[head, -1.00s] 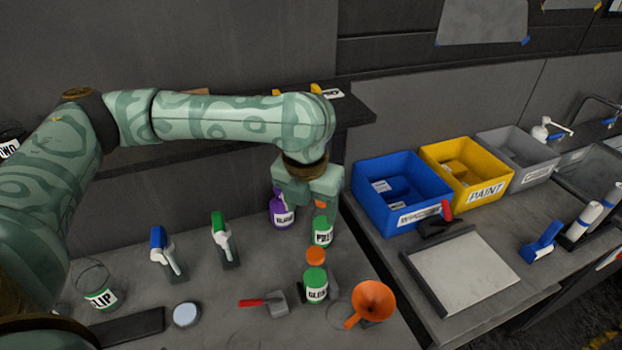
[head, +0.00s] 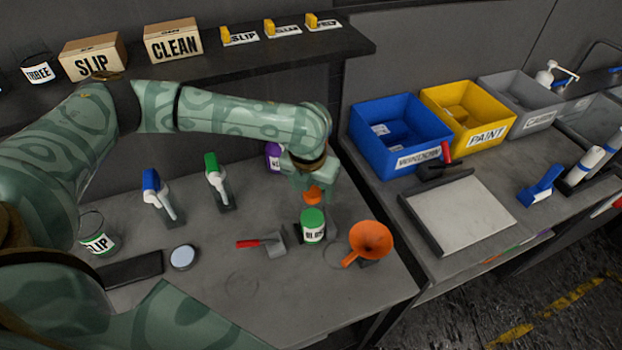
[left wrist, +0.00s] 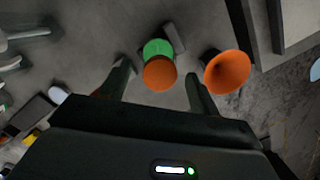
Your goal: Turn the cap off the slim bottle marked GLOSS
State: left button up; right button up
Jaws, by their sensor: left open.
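The slim bottle (head: 312,228) stands upright on the bench, green with a white label partly readable as "GLO". Its orange cap (head: 313,196) sits at the top. My left gripper (head: 311,186) is open just above and around the cap, pointing down. In the left wrist view the cap (left wrist: 160,74) lies between the two separated fingers (left wrist: 157,84), with the green bottle (left wrist: 157,48) behind it. Whether the fingers touch the cap cannot be told. My right gripper is not in view.
An orange funnel (head: 371,240) stands close right of the bottle. A red-handled scraper (head: 265,242) lies at its left. A purple bottle (head: 273,156) stands behind, partly hidden by my gripper. Two spray bottles stand further left. Bare bench lies in front.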

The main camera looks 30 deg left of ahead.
pick_arm(q)
jog(key=shift+f, duration=0.1)
jog(key=c, duration=0.9)
jog(key=shift+c, duration=0.7)
jog(key=n+p, duration=0.2)
jog(key=p, duration=0.1)
jog(key=n+p, duration=0.2)
jog(key=p, duration=0.1)
jog(key=n+y+p, duration=0.1)
jog(key=p, duration=0.2)
jog(key=shift+r+n, duration=0.3)
jog(key=shift+n, duration=0.1)
jog(key=n+p, duration=0.3)
jog(key=p, duration=0.1)
jog(key=n+g+p, duration=0.1)
jog(key=n+p, duration=0.3)
jog(key=shift+f+n+y, duration=0.1)
jog(key=shift+n+y, duration=0.2)
jog(key=shift+y, duration=0.1)
jog(key=shift+n+p, duration=0.35)
jog(key=shift+n, duration=0.05)
jog(key=shift+f+n, duration=0.2)
jog(key=shift+n, duration=0.2)
